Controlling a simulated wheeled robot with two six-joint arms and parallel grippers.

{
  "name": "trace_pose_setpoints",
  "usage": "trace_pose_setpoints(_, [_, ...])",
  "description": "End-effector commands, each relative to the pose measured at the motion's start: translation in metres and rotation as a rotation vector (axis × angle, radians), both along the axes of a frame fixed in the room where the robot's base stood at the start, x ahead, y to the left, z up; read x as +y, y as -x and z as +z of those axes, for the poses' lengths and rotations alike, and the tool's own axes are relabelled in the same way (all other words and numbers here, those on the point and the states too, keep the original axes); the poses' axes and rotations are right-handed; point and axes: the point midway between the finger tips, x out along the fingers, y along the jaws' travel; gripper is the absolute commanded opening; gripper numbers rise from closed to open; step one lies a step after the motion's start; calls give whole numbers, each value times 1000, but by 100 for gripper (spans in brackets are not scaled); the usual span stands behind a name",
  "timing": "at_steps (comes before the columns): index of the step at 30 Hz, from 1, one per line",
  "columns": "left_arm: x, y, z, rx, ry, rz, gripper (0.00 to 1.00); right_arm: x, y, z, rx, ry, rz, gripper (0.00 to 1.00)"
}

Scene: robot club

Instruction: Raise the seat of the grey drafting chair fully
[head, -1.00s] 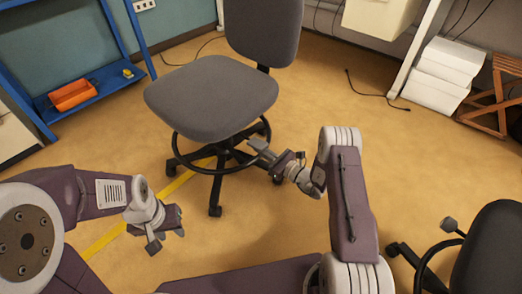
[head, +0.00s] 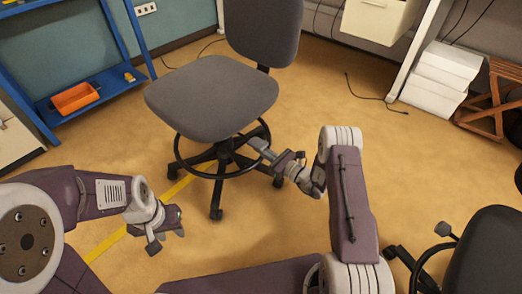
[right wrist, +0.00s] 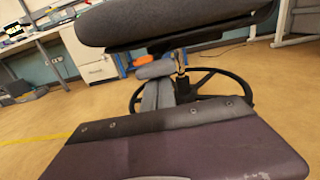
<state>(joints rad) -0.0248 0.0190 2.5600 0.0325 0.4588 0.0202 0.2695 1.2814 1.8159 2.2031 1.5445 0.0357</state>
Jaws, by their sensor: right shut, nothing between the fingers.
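The grey drafting chair (head: 212,97) stands ahead of me in the head view, with a padded seat, a backrest (head: 264,30) and a black foot ring (head: 176,158) around its lower column. My right gripper (head: 260,145) is shut and empty, low beside the column, below the seat's right side. In the right wrist view its fingers (right wrist: 158,92) point under the seat (right wrist: 170,22), close to the column (right wrist: 182,72); contact cannot be told. My left gripper (head: 174,222) is apart from the chair, at lower left; its fingers are too small to judge. The height lever is not clearly visible.
A blue shelf with an orange bin (head: 75,98) stands at the left. A second, dark chair (head: 488,250) is at lower right. White boxes (head: 440,78) and a wooden folded frame (head: 494,100) are at right. A cable (head: 376,98) lies on otherwise open floor.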

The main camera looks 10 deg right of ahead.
Motion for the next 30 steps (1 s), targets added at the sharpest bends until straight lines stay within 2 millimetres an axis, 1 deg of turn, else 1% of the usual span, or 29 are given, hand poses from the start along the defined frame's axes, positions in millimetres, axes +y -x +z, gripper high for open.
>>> trace_pose_setpoints(1, [0, 0, 4, 0, 0, 0, 36, 0, 0, 5, -2, 0, 0, 0])
trace_pose_setpoints(4, [0, 0, 7, 0, 0, 0, 36, 0, 0, 8, -2, 0, 0, 0])
trace_pose_setpoints(17, [0, 0, 9, 0, 0, 0, 36, 0, 0, 10, -2, 0, 0, 0])
trace_pose_setpoints(30, [0, 0, 25, 0, 0, 0, 36, 0, 0, 28, -2, 0, 0, 0])
